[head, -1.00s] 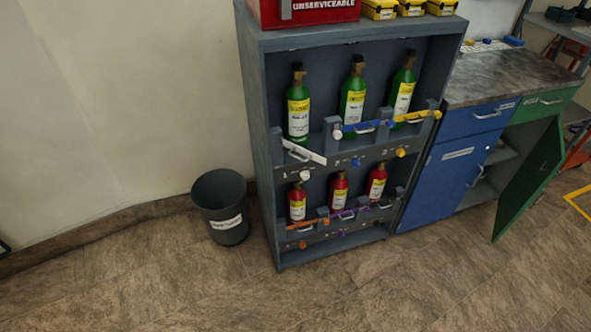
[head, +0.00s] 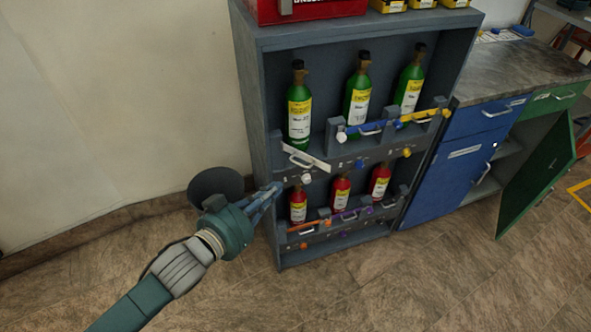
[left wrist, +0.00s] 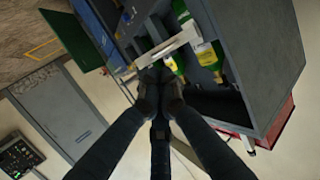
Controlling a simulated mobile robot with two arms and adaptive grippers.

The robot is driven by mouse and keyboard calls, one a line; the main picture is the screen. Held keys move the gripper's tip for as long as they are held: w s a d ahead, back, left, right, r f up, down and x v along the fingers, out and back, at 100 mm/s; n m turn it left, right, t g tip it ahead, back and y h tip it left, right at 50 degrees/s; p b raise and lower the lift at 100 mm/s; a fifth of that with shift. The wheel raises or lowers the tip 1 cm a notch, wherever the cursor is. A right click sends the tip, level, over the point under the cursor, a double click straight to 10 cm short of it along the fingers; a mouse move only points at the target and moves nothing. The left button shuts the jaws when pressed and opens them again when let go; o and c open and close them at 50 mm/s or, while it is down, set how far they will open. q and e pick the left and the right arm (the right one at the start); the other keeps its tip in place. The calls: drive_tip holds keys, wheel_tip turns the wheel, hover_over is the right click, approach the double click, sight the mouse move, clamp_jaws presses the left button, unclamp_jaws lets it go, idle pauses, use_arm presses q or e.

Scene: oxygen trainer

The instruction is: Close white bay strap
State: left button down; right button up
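The white bay strap (head: 305,157) is on the upper shelf's front at the left bay. It slopes down to the right across the shelf edge, with a pale handle on it. A green bottle (head: 299,110) stands behind it. A white knob (head: 307,179) is just below the strap. My left gripper (head: 272,191) is below and left of the strap, apart from it, in front of the rack's left side. In the left wrist view the strap (left wrist: 168,47) lies beyond the fingertips. The fingers are near each other; their opening is unclear. My right gripper is not in view.
The blue strap (head: 368,130) and yellow strap (head: 425,117) run level across the other upper bays. Red bottles (head: 341,192) stand on the lower shelf. A dark bin (head: 203,183) is partly hidden behind my left arm. A green cabinet door (head: 536,185) stands open at right.

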use_arm(q)
drive_tip(key=x, duration=1)
drive_tip(key=shift+p, duration=0.4)
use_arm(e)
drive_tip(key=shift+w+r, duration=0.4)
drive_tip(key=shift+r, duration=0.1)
